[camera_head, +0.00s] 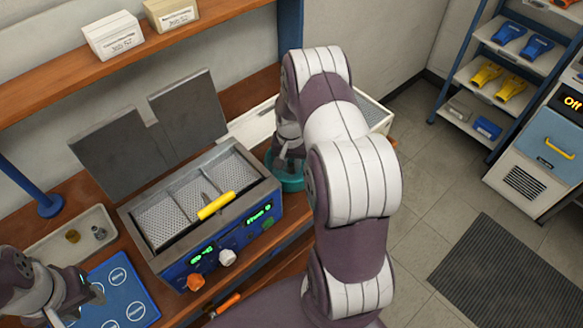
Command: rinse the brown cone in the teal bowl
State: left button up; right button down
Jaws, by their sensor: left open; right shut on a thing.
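The teal bowl (292,184) stands on the bench right of the blue machine, partly covered by my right arm. My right gripper (284,164) points down at the bowl, its fingertips at or inside the rim. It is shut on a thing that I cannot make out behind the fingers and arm. I cannot clearly identify the brown cone. My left gripper (92,290) is open and empty over the blue mat (118,283) with white circles.
The blue machine (228,232) has an open lid (190,115), mesh baskets and a yellow handle (216,205) lying across them. A pale tray (255,122) lies behind the bowl.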

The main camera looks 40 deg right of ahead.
aim_at(291, 166)
jog(key=shift+r, duration=0.1)
jog(key=shift+r+p, duration=0.3)
jog(key=shift+p, duration=0.15)
jog(key=shift+f, duration=0.2)
jog(key=shift+f+b, duration=0.25)
jog(key=shift+b, duration=0.05)
dwell(0.4)
jog(key=shift+r+p, duration=0.4)
jog(key=shift+r, duration=0.1)
notch_tip(291, 166, up, 7)
jog(key=p, duration=0.5)
jog(key=shift+f, duration=0.2)
